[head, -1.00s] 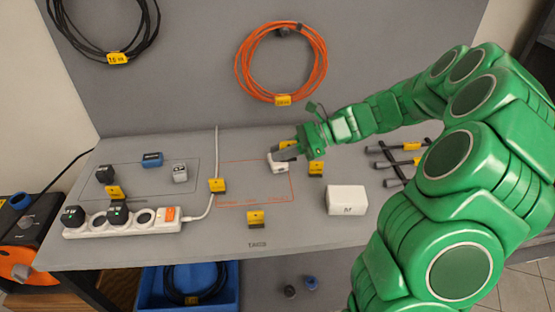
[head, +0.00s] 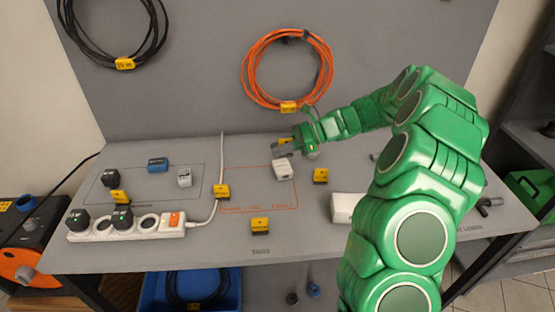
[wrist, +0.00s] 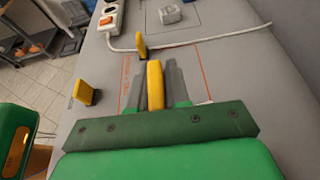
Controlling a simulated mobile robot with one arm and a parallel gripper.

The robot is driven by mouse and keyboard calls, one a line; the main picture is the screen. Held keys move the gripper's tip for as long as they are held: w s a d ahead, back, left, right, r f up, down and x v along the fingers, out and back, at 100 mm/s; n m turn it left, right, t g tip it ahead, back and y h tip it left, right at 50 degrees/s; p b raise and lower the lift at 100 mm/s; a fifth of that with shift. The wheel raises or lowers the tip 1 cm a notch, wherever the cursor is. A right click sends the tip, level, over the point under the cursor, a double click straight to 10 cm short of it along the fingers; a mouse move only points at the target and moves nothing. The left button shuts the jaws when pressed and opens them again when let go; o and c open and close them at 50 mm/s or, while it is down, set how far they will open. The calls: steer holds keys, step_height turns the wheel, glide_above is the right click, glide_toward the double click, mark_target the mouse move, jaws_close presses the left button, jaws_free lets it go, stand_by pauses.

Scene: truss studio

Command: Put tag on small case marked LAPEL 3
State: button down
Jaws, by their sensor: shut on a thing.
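My gripper (head: 283,147) is shut on a yellow tag (wrist: 156,85), which stands upright between the fingers in the wrist view. In the head view the held tag (head: 286,140) is partly hidden by the fingers. A small white case (head: 282,169) sits at the upper right of the orange-outlined area on the table, just in front of and below the gripper, seemingly apart from it. Its marking is too small to read. In the wrist view the case is mostly hidden behind my gripper.
Other yellow tags stand on the table: right of the case (head: 320,175), by the white cable (head: 221,191) and near the front edge (head: 260,225). A larger white box (head: 343,207) is partly behind my arm. A power strip (head: 125,229) lies left. The outlined area's middle is clear.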

glide_above(278, 166)
steer(key=shift+f, duration=4.15)
steer(key=shift+f, duration=0.2)
steer(key=c, duration=1.1)
jaws_free()
steer(key=shift+r, duration=0.1)
